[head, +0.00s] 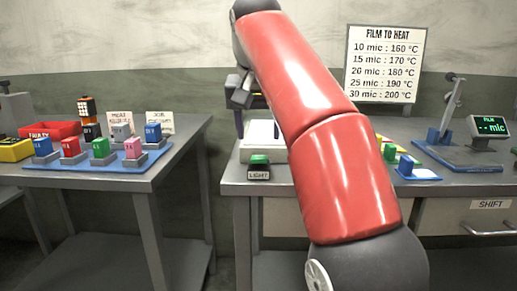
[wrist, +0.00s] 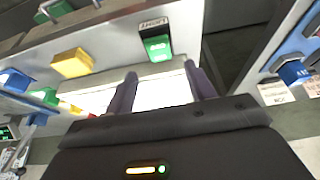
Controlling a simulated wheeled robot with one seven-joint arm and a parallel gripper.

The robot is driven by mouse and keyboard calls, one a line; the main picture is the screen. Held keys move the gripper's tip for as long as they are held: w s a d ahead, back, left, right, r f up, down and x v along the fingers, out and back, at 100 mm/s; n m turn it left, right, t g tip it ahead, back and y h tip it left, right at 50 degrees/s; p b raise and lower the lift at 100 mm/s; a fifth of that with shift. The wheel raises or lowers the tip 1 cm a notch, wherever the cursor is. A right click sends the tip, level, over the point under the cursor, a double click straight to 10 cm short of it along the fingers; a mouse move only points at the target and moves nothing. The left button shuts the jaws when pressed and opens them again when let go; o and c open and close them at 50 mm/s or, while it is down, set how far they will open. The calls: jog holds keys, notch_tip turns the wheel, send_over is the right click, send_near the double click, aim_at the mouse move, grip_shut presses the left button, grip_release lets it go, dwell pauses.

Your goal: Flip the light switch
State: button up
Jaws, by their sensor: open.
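The light switch (head: 259,160) is a green rocker on a dark base with a "LIGHT" label, at the front left edge of the right table. In the wrist view the green switch (wrist: 157,46) and its label lie just beyond the fingertips. My gripper (wrist: 160,73) is open and empty, with its two dark fingers apart over a white surface. In the head view my gripper (head: 240,112) is partly hidden behind my red arm, above and behind the switch. It is apart from the switch.
A pale device with a white top (head: 257,136) stands right behind the switch. Green and blue blocks (head: 406,165) and a scale-like stand (head: 452,148) are on the right. The left table (head: 130,180) holds several coloured switches and a red bin (head: 50,131). A gap separates the tables.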

aim_at(259, 157)
jog(key=shift+x, duration=3)
jog(key=c, duration=1)
jog(key=shift+s+f+t+b, duration=0.1)
jog(key=shift+f+t+b, duration=0.2)
jog(key=shift+b, duration=0.4)
jog(key=b, duration=0.1)
jog(key=t+b, duration=0.1)
jog(key=b, duration=0.1)
jog(key=shift+s+f+t, duration=0.2)
jog(key=shift+t, duration=0.1)
jog(key=t+b, duration=0.1)
jog(key=b, duration=0.2)
jog(key=shift+s+r+t, duration=0.15)
jog(key=shift+t, duration=0.25)
jog(key=shift+r, duration=0.15)
